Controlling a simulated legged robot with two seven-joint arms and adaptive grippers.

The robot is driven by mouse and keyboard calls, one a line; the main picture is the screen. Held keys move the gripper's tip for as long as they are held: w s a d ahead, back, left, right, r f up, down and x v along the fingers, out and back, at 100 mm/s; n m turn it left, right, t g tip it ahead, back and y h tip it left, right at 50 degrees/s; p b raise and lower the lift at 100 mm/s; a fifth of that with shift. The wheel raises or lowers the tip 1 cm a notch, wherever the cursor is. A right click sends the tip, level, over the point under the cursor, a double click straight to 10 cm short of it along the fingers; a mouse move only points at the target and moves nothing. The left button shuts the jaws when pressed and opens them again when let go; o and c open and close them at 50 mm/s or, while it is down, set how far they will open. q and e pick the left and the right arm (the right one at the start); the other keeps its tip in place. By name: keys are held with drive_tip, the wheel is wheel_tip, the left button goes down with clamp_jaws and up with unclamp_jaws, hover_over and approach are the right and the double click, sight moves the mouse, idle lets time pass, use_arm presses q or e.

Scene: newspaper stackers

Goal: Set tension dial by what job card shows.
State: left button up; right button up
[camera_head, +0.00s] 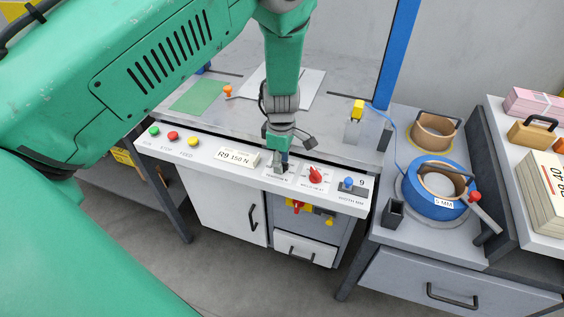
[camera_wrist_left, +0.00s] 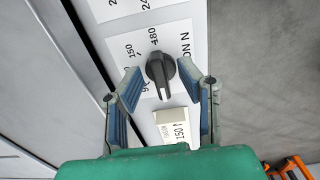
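The job card (camera_head: 237,157) on the sloped front panel reads "R9 150 N"; its end, with "150", also shows in the left wrist view (camera_wrist_left: 172,125). The black tension dial (camera_wrist_left: 160,70) has a pointed grip bar and a printed scale with 150 and what looks like 180. Its narrow end points down in that view, away from those numbers. My left gripper (camera_head: 281,166) is over the dial and hides most of it in the head view. In the wrist view its fingers (camera_wrist_left: 161,78) are open on either side of the dial, with gaps visible. My right gripper is not in view.
A red dial (camera_head: 315,174) and a blue knob (camera_head: 349,183) sit right of my gripper on the panel. Green, red and yellow buttons (camera_head: 173,136) are at its left end. A blue strap reel (camera_head: 436,189) stands on the right bench. An orange knob (camera_head: 228,91) is behind.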

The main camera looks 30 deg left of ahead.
use_arm(q)
drive_tip(key=shift+f, duration=0.3)
drive_tip(key=shift+a, duration=0.15)
drive_tip(key=shift+a, duration=0.1)
clamp_jaws()
